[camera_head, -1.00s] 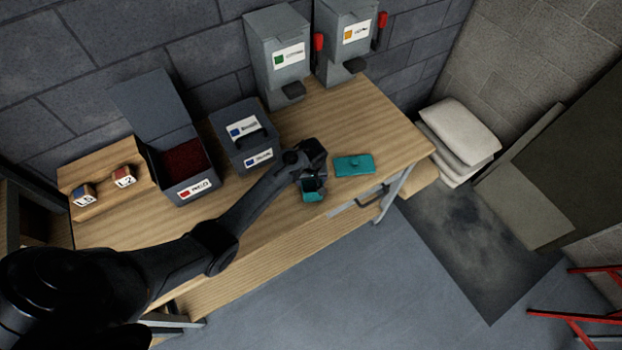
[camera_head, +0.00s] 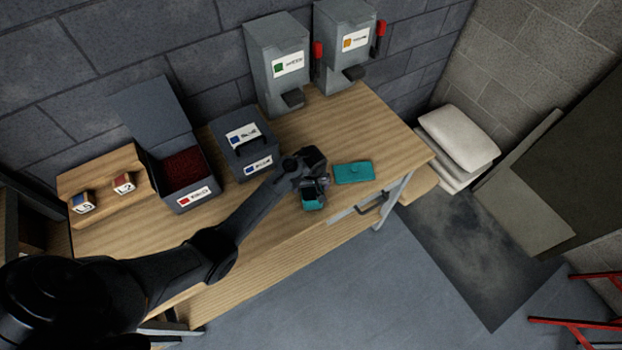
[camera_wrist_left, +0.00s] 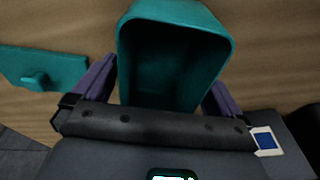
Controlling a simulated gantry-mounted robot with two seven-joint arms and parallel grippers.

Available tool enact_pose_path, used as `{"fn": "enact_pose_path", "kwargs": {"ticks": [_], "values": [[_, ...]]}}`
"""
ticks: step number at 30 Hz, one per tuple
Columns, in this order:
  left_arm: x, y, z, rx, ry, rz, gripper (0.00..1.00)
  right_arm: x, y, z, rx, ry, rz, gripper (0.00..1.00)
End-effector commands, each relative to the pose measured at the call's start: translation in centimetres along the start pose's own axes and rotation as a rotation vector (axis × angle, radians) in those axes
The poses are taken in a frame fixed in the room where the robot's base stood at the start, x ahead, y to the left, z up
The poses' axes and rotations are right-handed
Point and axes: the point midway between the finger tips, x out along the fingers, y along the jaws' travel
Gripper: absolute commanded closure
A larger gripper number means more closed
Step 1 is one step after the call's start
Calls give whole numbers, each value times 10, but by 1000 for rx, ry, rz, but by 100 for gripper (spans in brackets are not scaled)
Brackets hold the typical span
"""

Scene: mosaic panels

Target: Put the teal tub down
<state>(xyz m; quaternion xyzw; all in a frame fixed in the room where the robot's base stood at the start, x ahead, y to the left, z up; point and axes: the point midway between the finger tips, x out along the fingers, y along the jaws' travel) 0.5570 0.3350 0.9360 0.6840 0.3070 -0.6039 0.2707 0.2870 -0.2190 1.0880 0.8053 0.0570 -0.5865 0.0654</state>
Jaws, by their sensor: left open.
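The teal tub (camera_head: 313,203) is near the front edge of the wooden table, left of its flat teal lid (camera_head: 354,173). In the left wrist view the open-topped tub (camera_wrist_left: 176,100) looks empty and appears to rest on the wood. My left gripper (camera_head: 314,187) is open at the tub, with its purple fingers on either side of it. Any small gaps between fingers and tub are hard to judge. The lid (camera_wrist_left: 42,68) with its knob lies flat at the left in the wrist view. My right gripper is not in view.
An open grey bin (camera_head: 190,195) with red contents and a closed grey box (camera_head: 243,160) with blue labels stand at the left. Two grey dispensers (camera_head: 278,82) stand at the back. Bare table (camera_head: 375,125) lies behind the lid.

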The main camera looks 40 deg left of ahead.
Motion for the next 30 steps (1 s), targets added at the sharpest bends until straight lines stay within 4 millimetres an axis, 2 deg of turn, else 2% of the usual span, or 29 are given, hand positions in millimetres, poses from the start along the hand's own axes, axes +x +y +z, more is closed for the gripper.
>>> {"fn": "enact_pose_path", "kwargs": {"ticks": [18, 26, 30], "values": [[-99, 1, 0, 0, 0, 2, 0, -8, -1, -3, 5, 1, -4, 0], [-114, -1, 2, 8, 0, 0, 0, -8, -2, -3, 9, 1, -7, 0], [-110, -13, 19, 76, 18, 1, 0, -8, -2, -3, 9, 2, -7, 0]]}}
